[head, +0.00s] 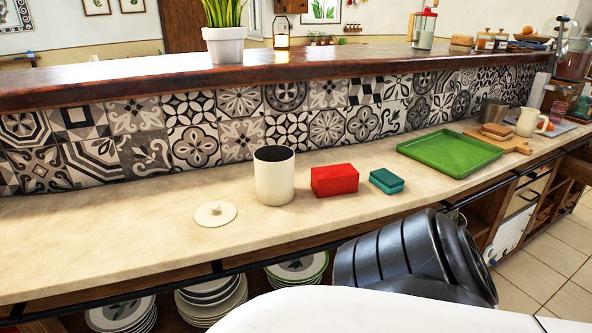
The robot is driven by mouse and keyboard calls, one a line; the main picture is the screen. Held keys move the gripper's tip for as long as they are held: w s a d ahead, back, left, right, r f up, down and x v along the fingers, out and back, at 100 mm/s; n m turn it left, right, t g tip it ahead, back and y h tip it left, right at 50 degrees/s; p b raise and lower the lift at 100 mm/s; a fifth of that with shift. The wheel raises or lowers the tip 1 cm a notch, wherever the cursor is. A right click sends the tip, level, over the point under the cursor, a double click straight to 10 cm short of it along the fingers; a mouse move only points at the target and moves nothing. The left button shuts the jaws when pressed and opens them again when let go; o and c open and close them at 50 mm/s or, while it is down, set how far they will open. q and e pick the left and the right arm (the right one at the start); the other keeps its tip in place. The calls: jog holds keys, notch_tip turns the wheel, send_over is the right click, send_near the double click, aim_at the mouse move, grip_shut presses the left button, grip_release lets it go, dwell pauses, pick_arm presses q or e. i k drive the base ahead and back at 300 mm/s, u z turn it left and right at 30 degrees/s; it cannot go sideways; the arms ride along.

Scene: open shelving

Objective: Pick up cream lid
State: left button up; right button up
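The cream lid (215,214) lies flat on the beige countertop with its small round knob facing up. It is left of and a little nearer than the open cream canister (274,176), and apart from it. The canister stands upright with its dark inside showing. Neither of my grippers is visible in the head view, so I cannot see their state or where they are relative to the lid.
A red box (334,180), a teal sponge-like block (386,181) and a green tray (449,153) stand right of the canister. A tiled wall (240,139) rises behind. Stacked plates (212,298) sit on the shelf below. The counter left of the lid is clear.

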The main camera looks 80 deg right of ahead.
aim_at(217, 213)
jog(key=z, duration=2.05)
